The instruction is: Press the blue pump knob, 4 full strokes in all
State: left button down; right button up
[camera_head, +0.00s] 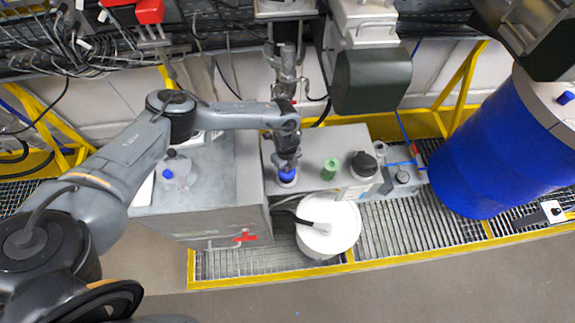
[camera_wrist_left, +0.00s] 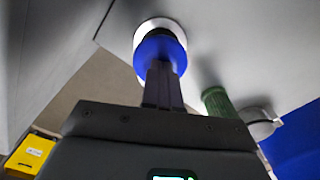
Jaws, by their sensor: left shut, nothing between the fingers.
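The blue pump knob (camera_head: 287,175) stands on the grey bench top in the head view. My left gripper (camera_head: 287,164) is shut and empty, pointing down directly over the knob. In the left wrist view the knob (camera_wrist_left: 159,48) shows as a blue disc with a dark ring and a white collar. The shut fingers (camera_wrist_left: 163,84) end at the knob and overlap its edge. They look to be on it or very close; contact cannot be told for sure. My right gripper is not in view.
A green knob (camera_head: 331,167) and a black knob (camera_head: 364,163) stand to the right on the same bench (camera_head: 318,147). A white bucket (camera_head: 328,232) stands in front. A blue drum (camera_head: 490,150) is at the far right. Cables and pipes hang behind.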

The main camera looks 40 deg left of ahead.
pick_arm(q)
jog(key=shift+r+p, duration=0.6)
jog(key=shift+p, duration=0.05)
jog(key=shift+r+p, duration=1.55)
jog(key=shift+r, duration=0.1)
jog(key=shift+f, duration=0.25)
